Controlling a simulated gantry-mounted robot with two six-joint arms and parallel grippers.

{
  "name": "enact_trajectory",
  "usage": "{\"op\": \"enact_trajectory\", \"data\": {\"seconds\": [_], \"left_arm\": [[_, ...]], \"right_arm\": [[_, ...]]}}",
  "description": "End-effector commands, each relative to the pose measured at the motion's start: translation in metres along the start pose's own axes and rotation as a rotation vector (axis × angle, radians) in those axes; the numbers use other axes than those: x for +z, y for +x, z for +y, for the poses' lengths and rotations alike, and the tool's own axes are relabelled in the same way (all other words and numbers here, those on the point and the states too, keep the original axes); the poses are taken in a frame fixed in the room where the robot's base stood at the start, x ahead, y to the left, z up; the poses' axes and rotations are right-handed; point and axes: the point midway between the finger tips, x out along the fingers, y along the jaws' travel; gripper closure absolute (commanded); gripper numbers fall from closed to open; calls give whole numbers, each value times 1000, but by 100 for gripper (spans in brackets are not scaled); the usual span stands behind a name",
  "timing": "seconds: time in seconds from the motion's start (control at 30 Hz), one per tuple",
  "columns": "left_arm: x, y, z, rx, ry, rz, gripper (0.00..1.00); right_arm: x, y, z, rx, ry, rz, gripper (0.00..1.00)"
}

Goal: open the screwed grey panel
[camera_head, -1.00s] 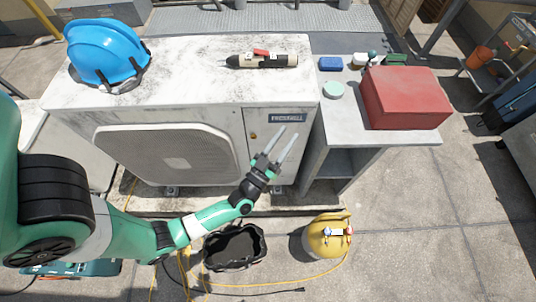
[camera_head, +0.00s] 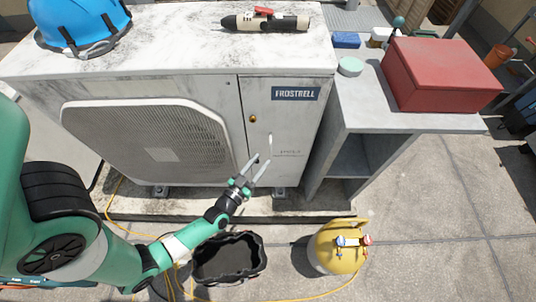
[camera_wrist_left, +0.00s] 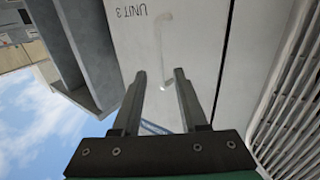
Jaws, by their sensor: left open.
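The grey panel (camera_head: 300,122) is the right part of the condenser's front, under a blue FROSTRELL label (camera_head: 296,94). It appears closed. A brass-coloured round fastener (camera_head: 253,118) sits near its upper left edge. A thin pale handle (camera_head: 270,143) stands on the panel; it also shows in the left wrist view (camera_wrist_left: 162,38), beside the words UNIT 3. My left gripper (camera_head: 262,160) is open and empty in front of the panel, just below the handle. In the left wrist view its fingers (camera_wrist_left: 160,74) point at the panel, with the handle between and beyond them. My right gripper is not in view.
A black and cream screwdriver-like tool (camera_head: 265,21) and a blue helmet (camera_head: 80,22) lie on the condenser (camera_head: 180,60). A grey side table (camera_head: 440,121) with a red box (camera_head: 440,75) stands right. A black bag (camera_head: 228,258) and yellow cylinder (camera_head: 338,250) stand on the ground.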

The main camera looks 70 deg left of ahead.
Motion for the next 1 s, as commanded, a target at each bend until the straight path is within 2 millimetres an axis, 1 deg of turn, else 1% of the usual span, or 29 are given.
{"op": "enact_trajectory", "data": {"seconds": [0.03, 0.1, 0.2, 0.33, 0.57, 0.6, 0.67, 0.8, 0.83, 1.0], "left_arm": [[3, 12, 0, -3, -1, 5, 57], [3, 26, 0, -2, -1, 3, 57], [2, 41, 0, -1, 0, 1, 57], [1, 51, 0, 1, 1, 0, 57], [0, 53, 0, 1, 0, -1, 57], [0, 53, 0, 1, 0, -1, 59], [0, 53, 0, 1, 0, -1, 70], [0, 52, 0, 1, 0, -1, 95], [0, 52, 0, 1, 0, -1, 100], [0, 52, 0, 1, 0, -1, 100]], "right_arm": [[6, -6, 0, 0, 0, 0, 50], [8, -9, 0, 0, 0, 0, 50], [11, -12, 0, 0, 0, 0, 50], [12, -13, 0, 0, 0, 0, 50], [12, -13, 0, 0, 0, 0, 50], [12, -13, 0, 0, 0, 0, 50], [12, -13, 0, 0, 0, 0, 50], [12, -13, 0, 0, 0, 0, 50], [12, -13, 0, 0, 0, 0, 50], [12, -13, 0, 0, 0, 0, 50]]}}
